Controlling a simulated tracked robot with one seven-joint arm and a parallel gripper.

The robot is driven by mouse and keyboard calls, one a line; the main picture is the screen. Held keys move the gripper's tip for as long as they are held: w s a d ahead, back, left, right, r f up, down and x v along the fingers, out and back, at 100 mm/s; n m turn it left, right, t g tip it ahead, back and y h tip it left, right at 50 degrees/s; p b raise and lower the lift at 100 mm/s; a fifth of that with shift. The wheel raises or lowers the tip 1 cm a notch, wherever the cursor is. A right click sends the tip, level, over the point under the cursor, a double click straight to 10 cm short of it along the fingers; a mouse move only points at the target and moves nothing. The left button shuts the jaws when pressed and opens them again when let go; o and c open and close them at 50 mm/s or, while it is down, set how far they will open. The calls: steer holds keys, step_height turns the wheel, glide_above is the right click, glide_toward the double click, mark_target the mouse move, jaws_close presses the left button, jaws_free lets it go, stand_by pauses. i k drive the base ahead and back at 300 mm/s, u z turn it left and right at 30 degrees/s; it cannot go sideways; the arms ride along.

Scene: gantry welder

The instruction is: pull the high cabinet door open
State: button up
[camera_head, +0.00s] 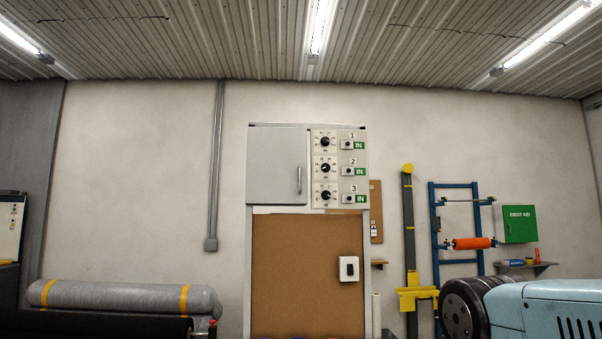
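The high cabinet door (275,165) is a flat light-grey panel at the upper left of a tall cabinet in the middle of the head view. It looks closed, flush with the cabinet front. Its vertical metal handle (299,180) is near the door's right edge. To the right of the door is a control panel (339,168) with three black knobs and green IN labels numbered 1 to 3.
Below the door is a brown board (296,275) with a white switch box (348,269). Grey rolls (130,296) lie at the lower left.

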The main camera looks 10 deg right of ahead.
mark_target(277, 158)
steer(key=k, duration=0.95)
steer(key=u, duration=0.45)
steer(key=i, duration=2.3)
steer(key=z, duration=0.5)
